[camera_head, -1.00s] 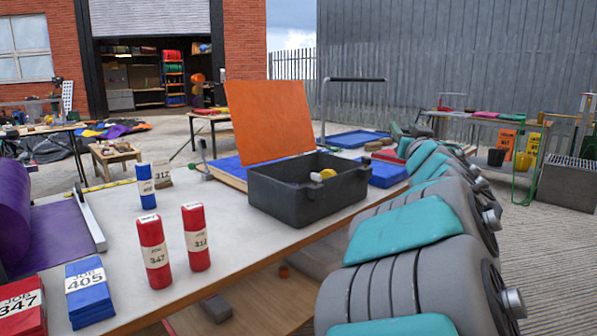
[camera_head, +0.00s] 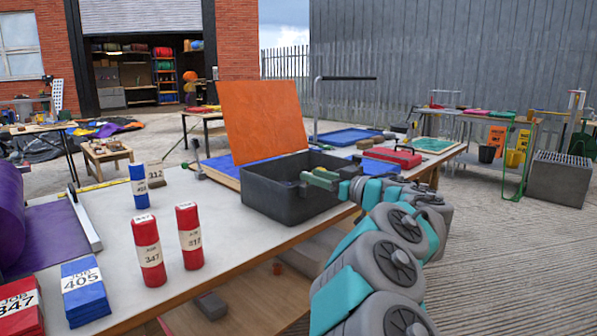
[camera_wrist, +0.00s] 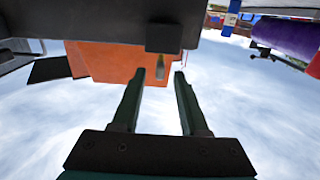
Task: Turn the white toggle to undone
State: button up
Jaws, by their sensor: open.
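My gripper (camera_head: 312,179) is at the near right side of the black open box (camera_head: 272,205), its fingers over the rim. In the wrist view my gripper (camera_wrist: 160,72) is open with nothing between its fingers. Ahead of them is an orange panel (camera_wrist: 95,60), with a small dark block (camera_wrist: 163,36) in front. A small pale piece (camera_wrist: 161,66) shows below the block, between the fingertips as seen; I cannot tell whether it is the white toggle. No white toggle is clear in the head view, where my gripper and arm cover part of the box.
The orange panel (camera_head: 266,122) stands upright behind the box. Red rolls (camera_head: 149,250) and a blue roll (camera_head: 139,187) stand on the white table (camera_head: 120,240) at left. A red case (camera_head: 392,156) lies behind my arm. The table between rolls and box is clear.

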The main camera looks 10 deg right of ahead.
jog(key=x, duration=0.6)
grip_shut()
dwell(0.3)
